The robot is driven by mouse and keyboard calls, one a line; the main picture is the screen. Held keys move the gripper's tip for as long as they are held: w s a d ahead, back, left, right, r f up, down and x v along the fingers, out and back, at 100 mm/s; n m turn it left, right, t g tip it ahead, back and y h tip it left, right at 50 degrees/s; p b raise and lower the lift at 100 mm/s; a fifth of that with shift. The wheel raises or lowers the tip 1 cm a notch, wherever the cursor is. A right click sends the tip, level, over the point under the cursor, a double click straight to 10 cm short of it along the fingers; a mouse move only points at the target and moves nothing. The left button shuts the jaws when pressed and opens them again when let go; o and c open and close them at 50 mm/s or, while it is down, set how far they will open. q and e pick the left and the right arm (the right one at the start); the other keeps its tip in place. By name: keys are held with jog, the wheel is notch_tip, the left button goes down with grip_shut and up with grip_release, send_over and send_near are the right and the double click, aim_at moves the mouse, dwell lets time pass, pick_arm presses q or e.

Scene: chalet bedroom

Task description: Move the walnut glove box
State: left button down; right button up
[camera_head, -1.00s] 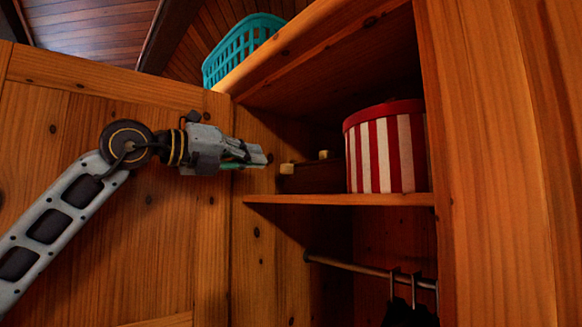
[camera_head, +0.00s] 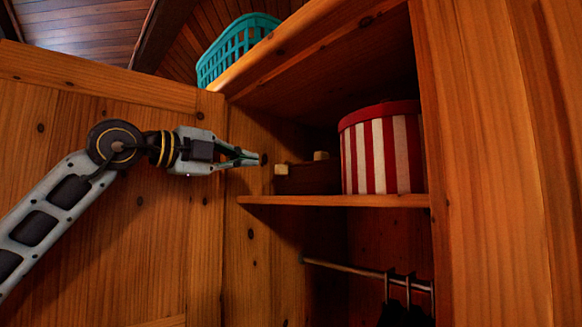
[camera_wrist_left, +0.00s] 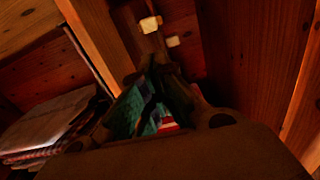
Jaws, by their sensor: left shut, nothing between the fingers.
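The walnut glove box (camera_head: 308,180) is a low dark brown box with two pale square knobs. It sits on the wardrobe shelf, left of a striped round box, which stands in front of its right end. In the left wrist view the pale knobs (camera_wrist_left: 150,24) show beyond the fingertips, and the box body is dim. My left gripper (camera_head: 262,159) is shut and empty, just left of the glove box and slightly above it, apart from it in the head view. Its fingers (camera_wrist_left: 157,72) also show in the left wrist view. My right gripper is not in view.
The red-and-white striped round box (camera_head: 382,150) fills the shelf's right part. The shelf edge (camera_head: 335,201) lies below, a hanging rail (camera_head: 345,267) lower down. A teal basket (camera_head: 236,48) sits on top. Folded cloths (camera_wrist_left: 45,125) show in the left wrist view.

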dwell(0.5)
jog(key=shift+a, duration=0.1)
pick_arm(q)
jog(key=p, duration=0.2)
send_near(299, 167)
jog(key=p+x, duration=0.1)
jog(key=x, duration=0.2)
jog(key=shift+s+d+r+p, duration=0.1)
jog(key=shift+s+r+p, duration=0.1)
jog(key=shift+p, duration=0.15)
jog(key=shift+p+x, duration=0.7)
jog(key=shift+x, duration=0.8)
jog(key=shift+w+d+f, duration=0.2)
jog(key=shift+w+d, duration=0.1)
jog(key=shift+w, duration=0.1)
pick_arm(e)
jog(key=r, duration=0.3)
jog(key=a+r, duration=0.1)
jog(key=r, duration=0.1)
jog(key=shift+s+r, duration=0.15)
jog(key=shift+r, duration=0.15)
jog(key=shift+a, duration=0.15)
